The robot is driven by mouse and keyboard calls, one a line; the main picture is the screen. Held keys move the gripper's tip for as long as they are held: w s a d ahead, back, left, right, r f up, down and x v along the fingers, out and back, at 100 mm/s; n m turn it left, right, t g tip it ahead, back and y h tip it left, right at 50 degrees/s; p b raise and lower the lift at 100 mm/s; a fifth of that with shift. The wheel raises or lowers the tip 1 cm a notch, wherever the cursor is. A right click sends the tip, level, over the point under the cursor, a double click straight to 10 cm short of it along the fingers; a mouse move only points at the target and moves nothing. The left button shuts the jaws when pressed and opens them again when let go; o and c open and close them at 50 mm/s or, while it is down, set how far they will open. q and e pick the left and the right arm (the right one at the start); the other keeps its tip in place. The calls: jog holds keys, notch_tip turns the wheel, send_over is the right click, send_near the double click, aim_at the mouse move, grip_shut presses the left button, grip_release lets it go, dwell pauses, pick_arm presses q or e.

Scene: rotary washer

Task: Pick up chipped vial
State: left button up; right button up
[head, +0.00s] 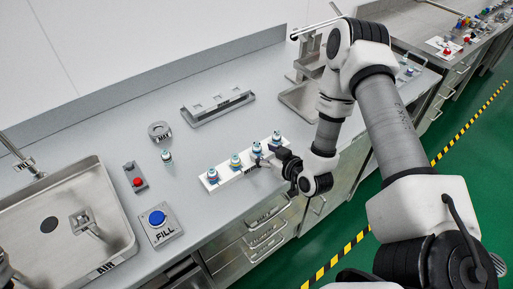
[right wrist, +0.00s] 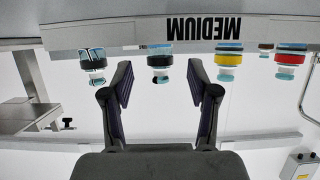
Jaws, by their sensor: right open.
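Several capped vials stand in a row on a white rack marked MEDIUM (head: 226,179). They include a red-banded vial (right wrist: 290,60), a yellow-banded vial (right wrist: 229,61) and two dark-banded vials, one in the middle (right wrist: 160,62) and one at the end (right wrist: 92,60). The end vial shows dark lines on its top part; I cannot surely tell which vial is chipped. My right gripper (right wrist: 160,85) is open and empty, its fingers either side of the middle dark-banded vial in the picture, apart from it. In the head view it is at the rack's front right side.
A lone vial (head: 167,156) stands near a grey ring (head: 159,131). An empty metal stand (head: 217,105) is behind the rack. A red-button box (head: 135,177), a blue FILL button (head: 157,218) and a sink (head: 45,215) are left. The counter's front edge is close to the rack.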

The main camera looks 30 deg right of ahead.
aim_at(257, 150)
jog(key=x, duration=0.2)
jog(key=shift+w+f, duration=0.2)
jog(key=shift+w, duration=0.05)
jog(key=shift+s+r, duration=0.1)
jog(key=shift+s, duration=0.15)
jog(key=c, duration=1.1)
jog(key=shift+o, duration=0.2)
jog(key=shift+w, duration=0.1)
jog(key=shift+r, duration=0.1)
